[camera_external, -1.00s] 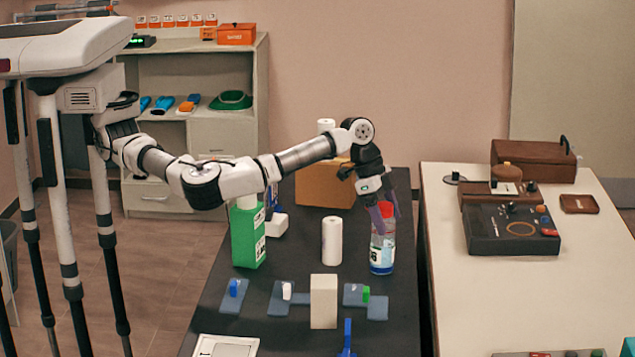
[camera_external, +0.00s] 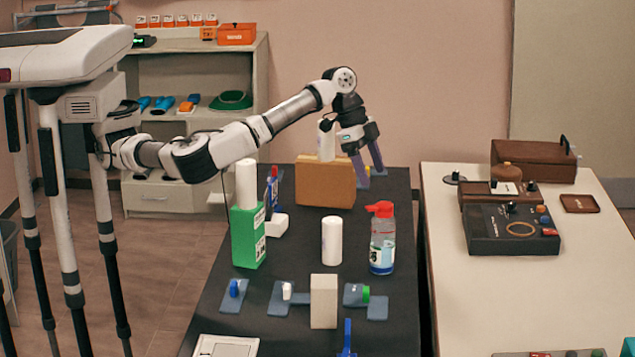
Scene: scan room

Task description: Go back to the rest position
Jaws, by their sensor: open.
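My gripper (camera_external: 374,179) hangs with its fingers pointing down, raised above the black table (camera_external: 300,240). It is open, with nothing between its fingers. A clear spray bottle with a red top (camera_external: 382,240) stands upright on the table below it, apart from the fingers. My arm reaches across from the left, with its wrist high above the back part of the table.
A green box (camera_external: 247,237), white cylinder (camera_external: 332,240), cardboard box (camera_external: 325,186) and cream block (camera_external: 323,301) stand on the table. Blue mats (camera_external: 263,296) bear small items. A white table (camera_external: 480,300) with dark devices is at right, shelves (camera_external: 190,150) behind.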

